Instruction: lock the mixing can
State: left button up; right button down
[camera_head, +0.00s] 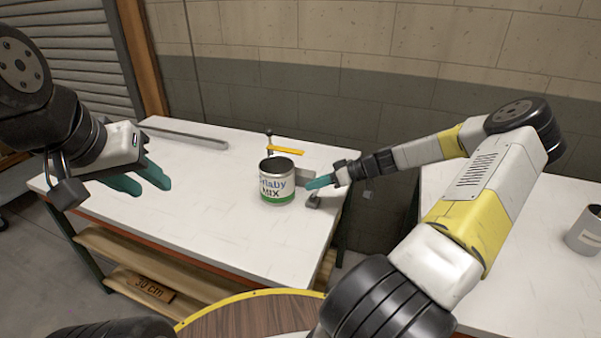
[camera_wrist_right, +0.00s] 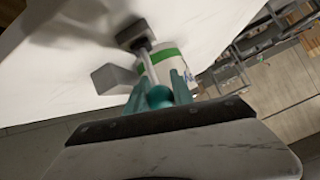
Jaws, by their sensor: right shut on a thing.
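The mixing can (camera_head: 277,187), white with a green band and "MIX" lettering, stands upright and open-topped on the white table. It also shows in the right wrist view (camera_wrist_right: 164,58). A clamp stands around it, with a yellow bar (camera_head: 287,150) behind the can and a grey block (camera_head: 306,178) at its right. My right gripper (camera_head: 318,183) is just right of the can, shut on a lever (camera_wrist_right: 150,68) whose rod rises from a dark block (camera_wrist_right: 132,33); its fingers partly hide the lever's end. My left gripper (camera_head: 144,181) is open and empty above the table's left part.
A long grey bar (camera_head: 184,136) lies at the table's back left. The table (camera_head: 225,230) is clear left of and in front of the can. Another white table at the right holds a grey can (camera_head: 584,232). A wall stands close behind.

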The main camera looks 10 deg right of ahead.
jog(key=shift+s+d+f+t+y, duration=0.2)
jog(key=shift+s+d+t+y, duration=0.1)
jog(key=shift+d+t+y, duration=0.35)
jog(key=shift+a, duration=0.1)
jog(key=c, duration=1.1)
grip_release()
jog(key=v, duration=0.7)
jog(key=shift+s+d, duration=0.2)
jog(key=shift+d, duration=0.15)
